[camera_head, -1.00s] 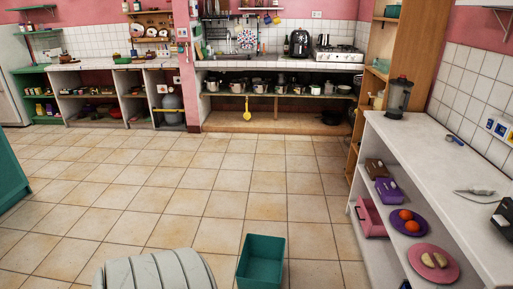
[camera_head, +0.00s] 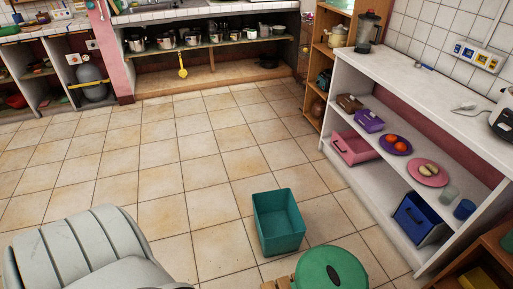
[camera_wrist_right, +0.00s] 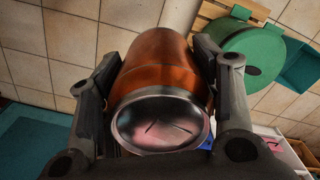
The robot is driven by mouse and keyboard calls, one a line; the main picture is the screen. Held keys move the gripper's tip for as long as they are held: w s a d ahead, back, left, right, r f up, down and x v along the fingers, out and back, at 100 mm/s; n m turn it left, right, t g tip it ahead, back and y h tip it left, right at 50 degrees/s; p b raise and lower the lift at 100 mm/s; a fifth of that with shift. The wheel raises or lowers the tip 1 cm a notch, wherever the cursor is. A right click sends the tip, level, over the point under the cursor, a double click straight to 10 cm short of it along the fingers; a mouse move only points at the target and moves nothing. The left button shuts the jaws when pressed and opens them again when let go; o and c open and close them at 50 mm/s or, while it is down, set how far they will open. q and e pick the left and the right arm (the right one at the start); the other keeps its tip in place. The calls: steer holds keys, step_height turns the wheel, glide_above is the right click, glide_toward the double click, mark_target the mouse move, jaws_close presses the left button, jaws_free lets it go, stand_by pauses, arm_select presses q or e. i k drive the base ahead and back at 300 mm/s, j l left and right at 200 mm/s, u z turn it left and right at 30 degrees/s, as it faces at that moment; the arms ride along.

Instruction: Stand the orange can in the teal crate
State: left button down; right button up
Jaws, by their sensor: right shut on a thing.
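The teal crate (camera_head: 279,232) stands on the tiled floor in the head view, and its inside looks empty. In the right wrist view, my right gripper (camera_wrist_right: 158,85) is shut on the orange can (camera_wrist_right: 155,62), with a finger on each side of it. The can's shiny metal end faces the camera. A corner of the teal crate (camera_wrist_right: 300,68) shows at the right of the wrist view, beyond a round green top. Neither the can nor my grippers show in the head view.
A round green stool (camera_head: 331,268) stands close in front of the crate. A grey ribbed seat (camera_head: 90,250) is at the lower left. A white shelf unit (camera_head: 395,190) with plates and boxes runs along the right. Floor left of the crate is clear.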

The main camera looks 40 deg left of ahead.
mark_target(276, 231)
steer(key=j+z, duration=0.15)
steer(key=j, duration=1.15)
steer(key=k+j+z, duration=0.15)
steer(key=j, duration=1.2)
steer(key=i+j, duration=0.5)
steer(key=j, duration=0.25)
steer(key=i+j+z, duration=0.1)
steer(key=i+j, duration=0.4)
steer(key=j, duration=0.2)
